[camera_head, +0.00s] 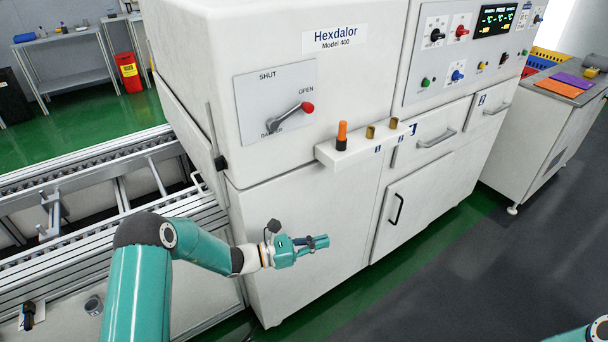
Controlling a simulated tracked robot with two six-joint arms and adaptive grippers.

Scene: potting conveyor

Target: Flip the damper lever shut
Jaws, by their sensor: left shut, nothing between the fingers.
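The damper lever (291,115) is a grey handle with a red knob, mounted on a grey plate (262,97) on the front of the white Hexdalor machine (351,48). The plate is marked SHUT at upper left and OPEN at upper right. The lever slants up to the right, with its knob just below the word OPEN. My left gripper (323,241) is shut and empty, in front of the machine's lower front, well below the lever and apart from it. My right gripper is not in view; only a piece of teal arm shows at the lower right corner.
A small ledge (347,151) juts out below the lever to the right, with an orange-topped tool (342,136) standing in it. A conveyor (85,234) runs along the left. A control panel (462,56) with knobs is at upper right.

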